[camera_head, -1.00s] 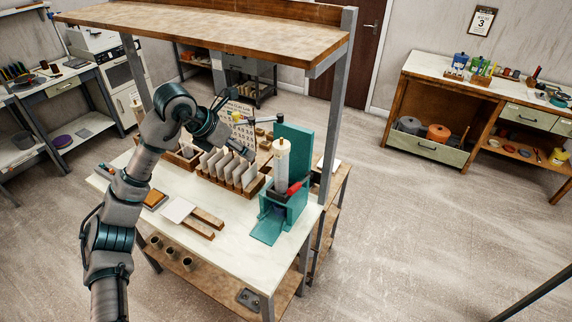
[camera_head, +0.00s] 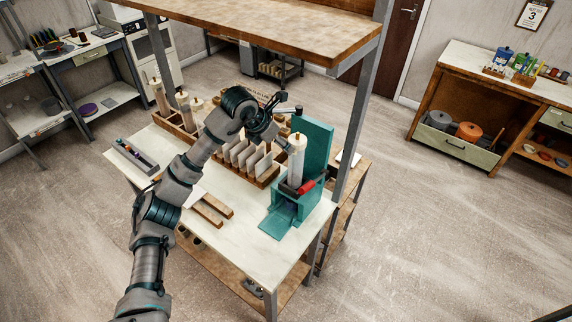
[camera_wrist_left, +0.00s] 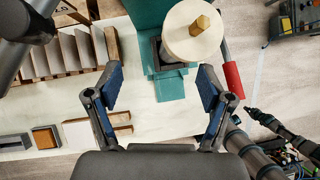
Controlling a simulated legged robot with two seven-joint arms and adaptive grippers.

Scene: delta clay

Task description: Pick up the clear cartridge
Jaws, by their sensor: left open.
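A pale, cloudy cartridge (camera_head: 297,160) with a brass-coloured tip stands upright in the teal press (camera_head: 317,150) on the bench. In the left wrist view the cartridge (camera_wrist_left: 190,42) is seen from above, just beyond the fingers and right of their middle. My left gripper (camera_head: 287,122) is close to the cartridge's upper end at its left side. In the wrist view the left gripper (camera_wrist_left: 162,85) is open, with nothing between its blue-padded fingers. Several similar cartridges (camera_head: 183,106) stand in a wooden rack at the back left. My right gripper is not seen.
A red-handled lever (camera_head: 307,187) sits beside the cartridge. A wooden rack of upright cards (camera_head: 245,160) stands left of the press. Wooden bars (camera_head: 212,210) lie on the white benchtop (camera_head: 245,240).

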